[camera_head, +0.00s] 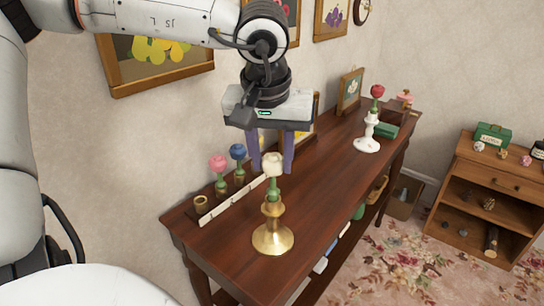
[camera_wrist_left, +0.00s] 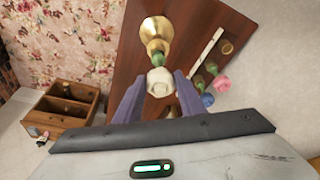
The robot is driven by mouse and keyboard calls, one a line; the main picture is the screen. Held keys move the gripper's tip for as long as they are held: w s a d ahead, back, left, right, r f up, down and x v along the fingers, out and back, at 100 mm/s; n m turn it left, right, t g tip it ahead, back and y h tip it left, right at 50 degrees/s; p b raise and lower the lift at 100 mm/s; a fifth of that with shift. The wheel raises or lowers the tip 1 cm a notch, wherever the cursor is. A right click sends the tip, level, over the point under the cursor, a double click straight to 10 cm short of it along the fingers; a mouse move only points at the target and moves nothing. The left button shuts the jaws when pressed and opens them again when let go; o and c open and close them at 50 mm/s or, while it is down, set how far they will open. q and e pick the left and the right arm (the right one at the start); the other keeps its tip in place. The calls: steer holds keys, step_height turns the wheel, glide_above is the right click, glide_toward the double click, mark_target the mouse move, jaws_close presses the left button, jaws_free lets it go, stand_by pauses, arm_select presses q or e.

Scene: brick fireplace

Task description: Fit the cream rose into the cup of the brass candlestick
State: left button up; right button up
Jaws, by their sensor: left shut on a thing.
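The cream rose (camera_head: 273,163) is between the fingers of my left gripper (camera_head: 272,168), which is shut on it. In the left wrist view the rose (camera_wrist_left: 159,81) shows between the fingertips (camera_wrist_left: 158,92). Its green stem points down at the top of the brass candlestick (camera_head: 273,238), which stands upright near the table's front edge. The stem's lower end overlaps the cup in both views; I cannot tell whether it sits inside or just above. The candlestick also shows in the left wrist view (camera_wrist_left: 155,32). My right gripper is not in view.
A white strip (camera_head: 232,201) lies behind the candlestick, beside brass holders with a pink rose (camera_head: 218,163) and a blue rose (camera_head: 238,152). A white candlestick (camera_head: 367,136) with a red rose stands farther along the dark table (camera_head: 325,177). A low wooden cabinet (camera_head: 487,178) is at right.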

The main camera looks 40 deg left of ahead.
arm_select(q)
steer(key=shift+f, duration=0.15)
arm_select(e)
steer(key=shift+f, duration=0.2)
arm_select(q)
steer(key=o, duration=1)
steer(key=shift+c, duration=0.2)
steer(key=shift+v, duration=0.9)
steer(key=v, duration=0.8)
steer(key=shift+r, duration=0.25)
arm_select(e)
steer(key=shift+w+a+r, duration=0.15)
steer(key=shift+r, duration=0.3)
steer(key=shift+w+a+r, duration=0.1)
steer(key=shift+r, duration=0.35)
arm_select(q)
steer(key=shift+s, duration=0.1)
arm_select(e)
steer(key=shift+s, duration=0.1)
